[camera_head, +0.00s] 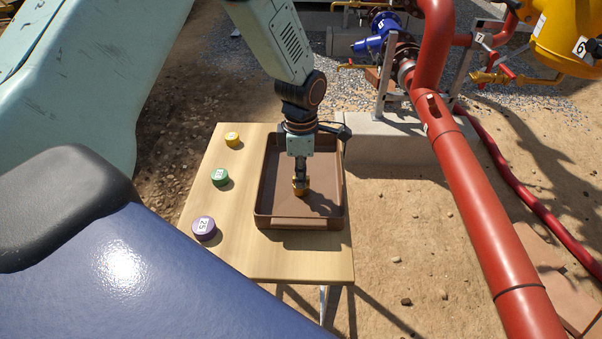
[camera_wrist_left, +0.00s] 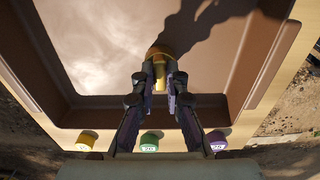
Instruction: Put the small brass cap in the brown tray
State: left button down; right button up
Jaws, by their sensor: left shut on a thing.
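The small brass cap (camera_head: 301,186) is between the fingertips of my left gripper (camera_head: 300,178), which is shut on it. In the head view the cap is over the inside of the brown tray (camera_head: 265,183), near its middle. I cannot tell whether the cap touches the tray floor. In the left wrist view the cap (camera_wrist_left: 160,54) shows beyond the fingertips of my left gripper (camera_wrist_left: 160,80), with the floor and walls of the brown tray (camera_wrist_left: 268,70) around it. My right gripper is in neither view.
A yellow cap (camera_head: 232,139), a green cap (camera_head: 220,177) and a purple cap (camera_head: 204,228) stand on the wooden table (camera_head: 300,262), left of the tray. Red pipes (camera_head: 460,180) and a concrete block (camera_head: 390,140) are to the right of the table.

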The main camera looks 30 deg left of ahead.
pick_arm(q)
jog(key=shift+s, duration=0.1)
jog(key=c, duration=1.7)
grip_release()
jog(key=shift+c, duration=0.2)
jog(key=o, duration=0.4)
jog(key=shift+f, duration=0.1)
jog(key=shift+c, duration=0.2)
notch_tip(320, 180, up, 12)
jog(key=p, duration=0.2)
jog(key=shift+r, duration=0.2)
